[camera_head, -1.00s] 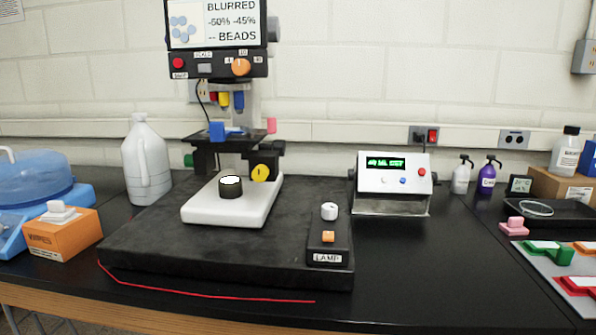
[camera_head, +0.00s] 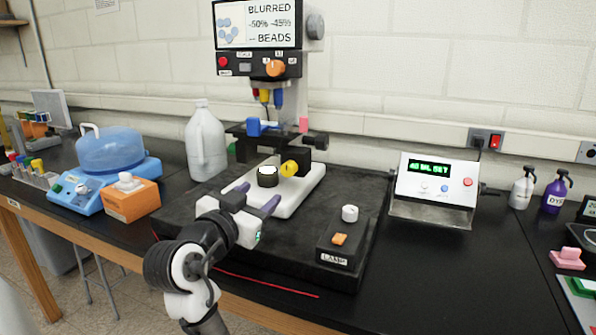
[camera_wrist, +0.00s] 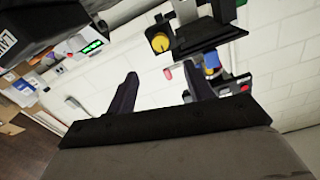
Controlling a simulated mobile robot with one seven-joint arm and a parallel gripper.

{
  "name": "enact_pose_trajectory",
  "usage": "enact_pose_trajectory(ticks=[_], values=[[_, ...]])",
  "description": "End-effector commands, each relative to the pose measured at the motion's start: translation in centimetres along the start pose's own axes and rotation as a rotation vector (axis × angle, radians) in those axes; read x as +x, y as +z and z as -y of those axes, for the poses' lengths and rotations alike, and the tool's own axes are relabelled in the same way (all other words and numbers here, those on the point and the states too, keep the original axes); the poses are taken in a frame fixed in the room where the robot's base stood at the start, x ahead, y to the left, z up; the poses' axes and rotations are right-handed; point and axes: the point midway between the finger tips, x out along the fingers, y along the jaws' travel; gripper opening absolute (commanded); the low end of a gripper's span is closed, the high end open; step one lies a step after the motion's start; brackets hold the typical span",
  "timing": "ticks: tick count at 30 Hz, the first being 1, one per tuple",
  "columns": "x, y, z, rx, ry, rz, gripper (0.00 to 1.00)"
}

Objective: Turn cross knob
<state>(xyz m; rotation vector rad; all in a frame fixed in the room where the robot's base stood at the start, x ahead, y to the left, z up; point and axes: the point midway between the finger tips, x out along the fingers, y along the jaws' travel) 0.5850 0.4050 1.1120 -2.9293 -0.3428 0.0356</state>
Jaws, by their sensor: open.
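A microscope (camera_head: 262,68) stands on a black slab. A round yellow knob (camera_head: 289,168) sits at the front of its stage, and it also shows in the wrist view (camera_wrist: 160,42). A black knob with a white top (camera_head: 267,177) is just left of it, on the white base. No knob carries a readable "cross" label. My gripper (camera_head: 256,196) is open and empty, in front of the white base, short of the yellow knob. In the wrist view its two dark fingers (camera_wrist: 162,90) are apart, with the yellow knob beyond them.
The lamp box (camera_head: 343,240) with a white knob is right of my gripper. A white jug (camera_head: 205,145) stands behind left, an orange box (camera_head: 131,198) at left. The display unit (camera_head: 434,188) stands at right. Black bench lies clear between lamp box and display unit.

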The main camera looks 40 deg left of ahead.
Motion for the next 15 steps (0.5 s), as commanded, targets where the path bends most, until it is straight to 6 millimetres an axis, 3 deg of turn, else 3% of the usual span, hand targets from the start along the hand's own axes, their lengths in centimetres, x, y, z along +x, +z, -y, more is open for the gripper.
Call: enact_pose_trajectory(ticks=[9,15], values=[[6.8,-0.3,-0.1,-0.002,0.002,0.001,0.52],[10.3,-0.2,0.0,-0.003,0.000,0.000,0.52]])
